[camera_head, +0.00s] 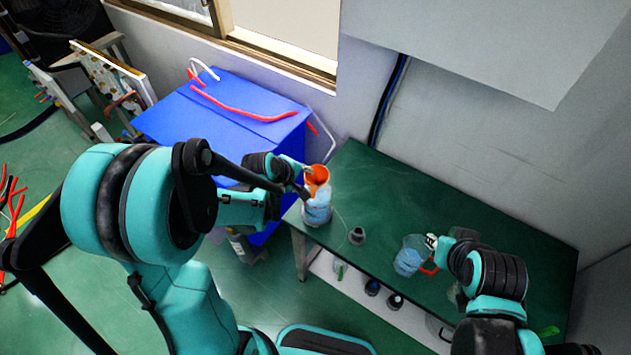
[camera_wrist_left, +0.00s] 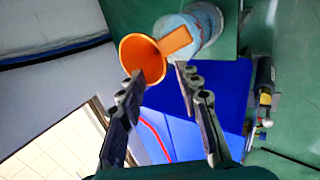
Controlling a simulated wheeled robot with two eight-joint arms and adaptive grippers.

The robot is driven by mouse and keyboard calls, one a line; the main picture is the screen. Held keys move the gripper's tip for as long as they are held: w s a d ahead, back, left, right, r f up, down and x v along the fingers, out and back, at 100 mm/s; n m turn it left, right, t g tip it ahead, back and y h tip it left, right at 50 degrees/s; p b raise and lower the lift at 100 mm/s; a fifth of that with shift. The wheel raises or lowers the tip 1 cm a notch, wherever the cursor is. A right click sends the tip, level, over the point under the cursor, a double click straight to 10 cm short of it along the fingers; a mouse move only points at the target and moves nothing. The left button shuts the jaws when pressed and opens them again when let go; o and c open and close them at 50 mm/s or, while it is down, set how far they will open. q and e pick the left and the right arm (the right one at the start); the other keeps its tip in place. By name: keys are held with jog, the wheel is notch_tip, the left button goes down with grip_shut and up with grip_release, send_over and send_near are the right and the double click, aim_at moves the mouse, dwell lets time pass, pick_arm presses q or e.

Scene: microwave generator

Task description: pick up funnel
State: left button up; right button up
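The orange funnel (camera_head: 317,175) is at the left end of the green table, by the top of a clear container with light blue contents (camera_head: 318,208). In the left wrist view the funnel (camera_wrist_left: 142,56) shows its round mouth and a flat orange tab, which overlaps the clear container (camera_wrist_left: 205,22). My left gripper (camera_head: 300,180) is at the funnel; in the wrist view its fingers (camera_wrist_left: 160,82) are spread apart. One fingertip overlaps the funnel's lower rim; contact cannot be told. My right gripper (camera_head: 432,243) is beside another clear container with blue contents (camera_head: 408,257); its grip is unclear.
The green table (camera_head: 370,185) stands against the wall, with a small dark-based item (camera_head: 357,236) between the two containers. A blue box (camera_head: 235,115) with red and white tubes is left of the table. Small bottles stand on the lower shelf.

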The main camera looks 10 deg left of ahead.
aim_at(314, 183)
pick_arm(q)
jog(key=b+x, duration=0.1)
jog(key=x, duration=0.4)
jog(key=shift+s+f, duration=0.1)
jog(key=shift+f, duration=0.05)
grip_shut()
